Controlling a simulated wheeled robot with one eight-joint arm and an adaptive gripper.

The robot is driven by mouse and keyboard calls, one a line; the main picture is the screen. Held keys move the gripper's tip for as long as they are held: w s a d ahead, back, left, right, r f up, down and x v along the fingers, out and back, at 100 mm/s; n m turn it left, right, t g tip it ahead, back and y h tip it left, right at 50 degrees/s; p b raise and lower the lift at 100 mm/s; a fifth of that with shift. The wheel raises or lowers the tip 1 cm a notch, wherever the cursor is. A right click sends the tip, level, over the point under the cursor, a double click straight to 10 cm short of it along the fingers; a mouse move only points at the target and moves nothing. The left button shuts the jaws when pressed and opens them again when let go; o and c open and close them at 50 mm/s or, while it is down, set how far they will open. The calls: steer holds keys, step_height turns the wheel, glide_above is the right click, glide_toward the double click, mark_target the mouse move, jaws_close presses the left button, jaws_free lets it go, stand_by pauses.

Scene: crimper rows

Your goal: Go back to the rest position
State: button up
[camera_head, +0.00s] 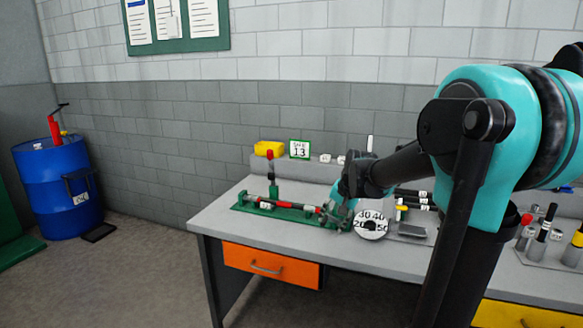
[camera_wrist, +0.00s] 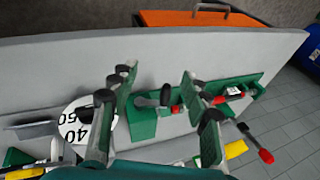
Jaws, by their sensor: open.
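My gripper (camera_head: 340,214) is low over the grey workbench (camera_head: 215,222), at the right end of the green fixture (camera_head: 240,208). In the wrist view my gripper (camera_wrist: 158,76) has its two fingers well apart. A green block with a black-knobbed lever (camera_wrist: 153,100) shows between the fingers, and nothing is clearly held. Contact with it cannot be told. A rod with red and black parts (camera_head: 292,205) lies along the fixture. My arm hides part of the bench behind the gripper.
A white numbered dial (camera_head: 371,226) stands just right of my gripper. Tools stand at the right (camera_head: 541,232). A blue drum (camera_head: 72,187) is left on open floor.

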steer(key=s+d+f+n, duration=0.2)
steer(key=s+f, duration=0.2)
steer(key=s, duration=0.3)
steer(key=s+d+f+n+h, duration=0.1)
steer(key=s+d+f+n, duration=0.1)
steer(key=s+f, duration=0.3)
steer(key=s+d+f+n+h, duration=0.1)
steer(key=s+f, duration=0.3)
steer(key=s, duration=0.7)
steer(key=shift+s+d+f+n, duration=0.15)
steer(key=shift+d+f+n, duration=0.15)
steer(key=shift+d+n, duration=0.1)
